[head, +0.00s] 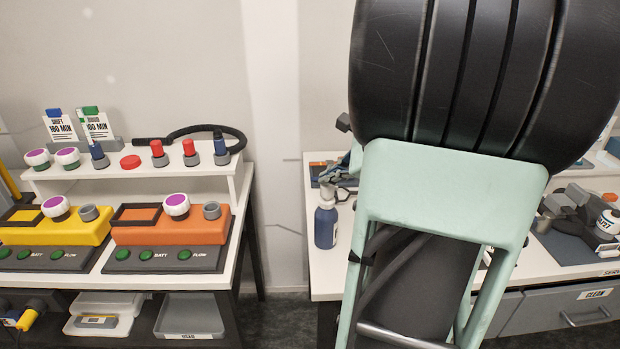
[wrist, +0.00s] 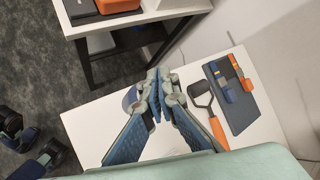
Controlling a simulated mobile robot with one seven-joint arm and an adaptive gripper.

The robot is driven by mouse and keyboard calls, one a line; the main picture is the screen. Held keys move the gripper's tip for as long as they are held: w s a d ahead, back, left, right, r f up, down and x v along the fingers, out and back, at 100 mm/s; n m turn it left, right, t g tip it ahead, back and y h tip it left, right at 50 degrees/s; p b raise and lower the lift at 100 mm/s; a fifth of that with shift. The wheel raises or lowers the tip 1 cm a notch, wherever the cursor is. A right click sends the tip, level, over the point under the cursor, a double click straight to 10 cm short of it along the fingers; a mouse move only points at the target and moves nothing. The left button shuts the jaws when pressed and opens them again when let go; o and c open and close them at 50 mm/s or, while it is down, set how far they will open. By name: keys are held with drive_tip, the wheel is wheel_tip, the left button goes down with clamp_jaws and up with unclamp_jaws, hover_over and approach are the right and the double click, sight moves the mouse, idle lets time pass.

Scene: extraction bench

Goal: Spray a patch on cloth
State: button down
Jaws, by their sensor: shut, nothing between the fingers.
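A dark blue bottle (head: 326,226) stands upright near the left edge of the right-hand bench, just left of my arm in the head view. My gripper (head: 338,170) shows small behind it, partly hidden by my arm. In the wrist view my gripper (wrist: 156,112), with blue ribbed pads, is over the white bench top, shut and empty. A rounded bluish shape sits partly behind its left side; I cannot tell whether this is the bottle. I cannot make out a cloth or a patch in either view.
A black tool with an orange handle (wrist: 217,131) lies beside a dark board (wrist: 238,112) with blue and orange pieces. The left bench carries a yellow device (head: 55,228) and an orange device (head: 170,230). A floor gap separates the benches. A drawer labelled CLEAN (head: 565,306) is at right.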

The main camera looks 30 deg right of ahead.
sight(329, 187)
drive_tip(key=shift+f+b, duration=0.3)
drive_tip(key=shift+f, duration=0.1)
drive_tip(key=shift+r, duration=0.1)
drive_tip(key=shift+r+p, duration=0.7)
drive_tip(key=shift+r, duration=0.05)
wheel_tip(329, 187, up, 6)
drive_tip(key=p, duration=0.5)
idle(0.9)
